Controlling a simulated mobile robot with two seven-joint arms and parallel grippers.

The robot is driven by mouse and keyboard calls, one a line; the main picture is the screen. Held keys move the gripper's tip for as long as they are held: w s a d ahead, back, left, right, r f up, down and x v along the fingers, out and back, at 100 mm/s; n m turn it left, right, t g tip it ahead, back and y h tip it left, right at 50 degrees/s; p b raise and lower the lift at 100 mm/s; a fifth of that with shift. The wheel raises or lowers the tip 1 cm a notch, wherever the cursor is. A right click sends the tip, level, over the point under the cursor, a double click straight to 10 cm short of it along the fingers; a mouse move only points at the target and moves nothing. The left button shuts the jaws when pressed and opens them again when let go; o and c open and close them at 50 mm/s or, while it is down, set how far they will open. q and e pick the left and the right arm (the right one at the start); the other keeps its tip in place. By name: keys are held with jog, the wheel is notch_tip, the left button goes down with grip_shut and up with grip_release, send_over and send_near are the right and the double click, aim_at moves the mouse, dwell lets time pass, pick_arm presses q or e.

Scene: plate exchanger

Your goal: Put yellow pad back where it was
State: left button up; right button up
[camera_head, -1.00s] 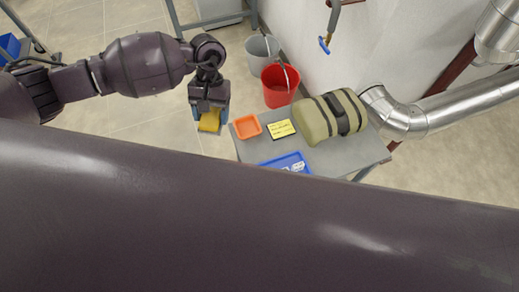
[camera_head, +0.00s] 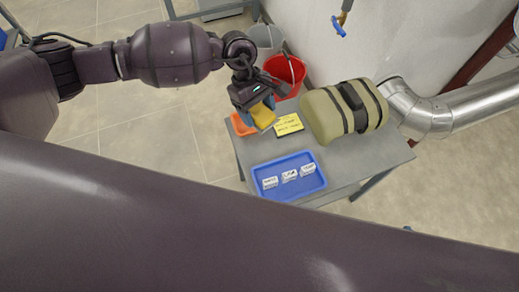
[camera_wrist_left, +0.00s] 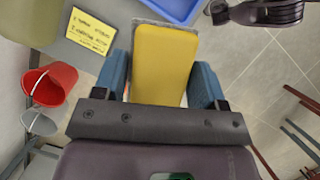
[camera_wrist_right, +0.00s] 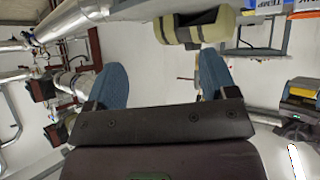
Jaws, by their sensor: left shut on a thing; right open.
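The yellow pad (camera_head: 262,115) is in my left gripper (camera_head: 254,108), above the far left part of the grey table. In the left wrist view the pad (camera_wrist_left: 163,65) sits between the two blue fingers and hides what lies under it. The orange tray (camera_head: 241,126) is on the table just left of the pad, partly hidden by the gripper. A yellow note with writing (camera_head: 288,124) lies on the table right of the pad. My right gripper shows only in the right wrist view (camera_wrist_right: 157,80); its blue fingers are wide apart and empty.
On the grey table (camera_head: 345,165) are a blue tray (camera_head: 262,187) with several small labelled blocks and a khaki strapped bag (camera_head: 343,110). A red bucket (camera_head: 290,72) and a grey bucket (camera_head: 266,38) stand behind it. A silver pipe (camera_head: 440,110) runs at the right.

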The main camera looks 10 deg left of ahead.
pick_arm(q)
jog(key=b, duration=0.3)
send_over(261, 154)
jog(key=f, duration=1)
jog(key=a+f, duration=0.1)
jog(key=f, duration=0.4)
jog(key=shift+w+f, duration=0.2)
jog(key=shift+f, duration=0.3)
notch_tip(261, 154, down, 4)
jog(key=shift+b, duration=0.5)
jog(key=shift+f, duration=0.15)
pick_arm(e)
jog(key=f, duration=0.3)
jog(key=shift+s+f, duration=0.3)
jog(key=shift+f, duration=0.1)
pick_arm(q)
jog(key=o, duration=0.9)
pick_arm(e)
jog(key=shift+a+f, duration=0.1)
pick_arm(q)
jog(key=shift+w, duration=0.1)
